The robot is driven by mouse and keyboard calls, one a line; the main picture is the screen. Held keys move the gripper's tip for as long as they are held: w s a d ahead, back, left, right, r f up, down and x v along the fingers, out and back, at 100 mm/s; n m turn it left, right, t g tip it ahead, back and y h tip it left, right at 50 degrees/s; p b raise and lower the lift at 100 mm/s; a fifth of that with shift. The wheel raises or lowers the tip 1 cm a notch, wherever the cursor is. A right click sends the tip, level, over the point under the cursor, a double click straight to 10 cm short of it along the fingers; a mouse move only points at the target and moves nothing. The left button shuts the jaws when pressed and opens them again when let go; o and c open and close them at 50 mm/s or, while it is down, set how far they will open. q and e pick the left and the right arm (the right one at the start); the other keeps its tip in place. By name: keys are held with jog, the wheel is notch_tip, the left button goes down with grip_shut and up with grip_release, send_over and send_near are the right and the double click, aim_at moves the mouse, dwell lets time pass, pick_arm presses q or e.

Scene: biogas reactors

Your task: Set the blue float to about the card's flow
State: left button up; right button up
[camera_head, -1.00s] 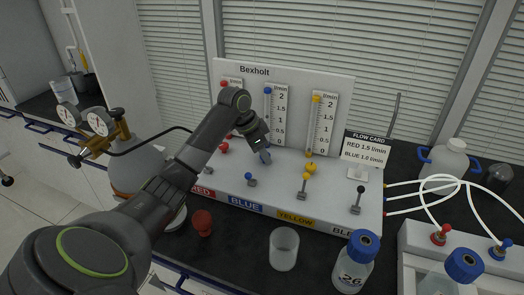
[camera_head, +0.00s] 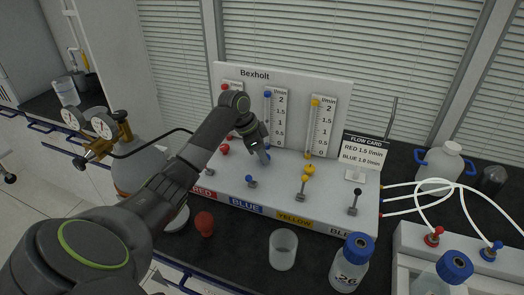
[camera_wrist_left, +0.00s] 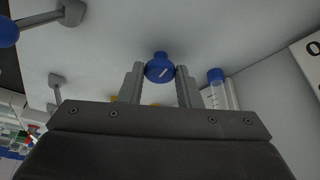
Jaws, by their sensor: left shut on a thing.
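My left gripper (camera_head: 261,153) reaches over the white panel in front of the blue flow tube (camera_head: 267,112). In the left wrist view it is shut on a blue knob (camera_wrist_left: 160,71) with a white mark. The blue tube has a blue piece at its top (camera_head: 267,94) and a scale (camera_head: 281,117); the gripper hides its lower part. I cannot make out the blue float. The flow card (camera_head: 364,150) reads RED 1.5 and BLUE 1.0 l/min. My right gripper is not in view.
Yellow knob (camera_head: 309,170), red knob (camera_head: 225,149) and small levers, including a blue-tipped one (camera_head: 251,181), stand on the panel. A beaker (camera_head: 283,249) and blue-capped bottle (camera_head: 350,263) stand in front. A gauge regulator (camera_head: 100,133) is at left.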

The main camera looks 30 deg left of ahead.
pick_arm(q)
jog(key=o, duration=1)
jog(key=shift+c, duration=0.2)
jog(key=shift+r, duration=0.1)
jog(key=b+v, duration=0.1)
jog(key=v, duration=1.6)
jog(key=shift+a+b, duration=0.2)
jog(key=shift+b, duration=0.1)
jog(key=shift+s+r, duration=0.1)
